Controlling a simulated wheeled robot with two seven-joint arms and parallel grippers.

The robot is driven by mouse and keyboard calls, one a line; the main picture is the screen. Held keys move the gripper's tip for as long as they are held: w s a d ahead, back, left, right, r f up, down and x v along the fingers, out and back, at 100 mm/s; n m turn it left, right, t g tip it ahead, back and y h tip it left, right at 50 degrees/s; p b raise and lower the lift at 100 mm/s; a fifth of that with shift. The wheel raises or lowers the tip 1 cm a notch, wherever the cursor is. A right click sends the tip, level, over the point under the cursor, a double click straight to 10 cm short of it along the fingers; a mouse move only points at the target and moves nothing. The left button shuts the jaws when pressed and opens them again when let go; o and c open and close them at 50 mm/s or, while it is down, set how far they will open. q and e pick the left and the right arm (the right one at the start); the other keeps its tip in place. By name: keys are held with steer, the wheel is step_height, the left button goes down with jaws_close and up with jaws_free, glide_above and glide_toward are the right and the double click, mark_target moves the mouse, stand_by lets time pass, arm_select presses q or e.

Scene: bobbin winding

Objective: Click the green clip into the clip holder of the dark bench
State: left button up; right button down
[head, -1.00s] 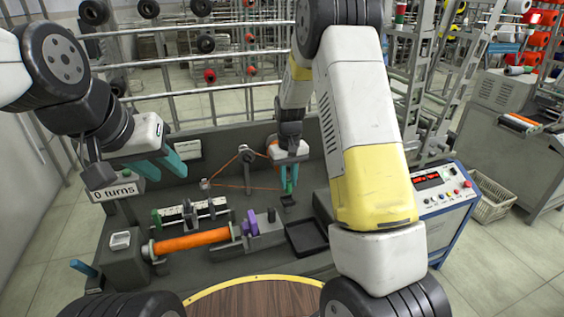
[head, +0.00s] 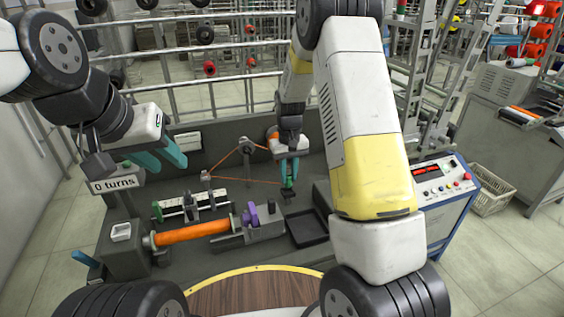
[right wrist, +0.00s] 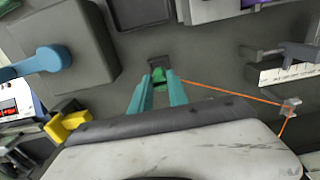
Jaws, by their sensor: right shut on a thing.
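The green clip (head: 288,184) is between the teal fingertips of my right gripper (head: 289,178), which is shut on it. In the right wrist view the clip (right wrist: 158,75) shows between the fingertips, with the orange thread running from it to the right. The small dark clip holder (head: 290,195) is on the dark bench (head: 190,263), just below the clip. In the right wrist view the holder (right wrist: 158,61) is partly hidden by the clip; whether they touch I cannot tell. My left gripper (head: 162,157) is open and empty above the bench's left side.
The orange bobbin (head: 193,232) lies in the winder beside purple clamps (head: 249,215). A black tray (head: 307,226) stands in front of the holder. The thread passes a guide arm (head: 246,148) and a post (head: 206,177). A control box (head: 437,190) is at the right.

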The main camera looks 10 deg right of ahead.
steer(key=shift+f, duration=1.55)
steer(key=c, duration=1.2)
jaws_free()
steer(key=shift+r, duration=3.9)
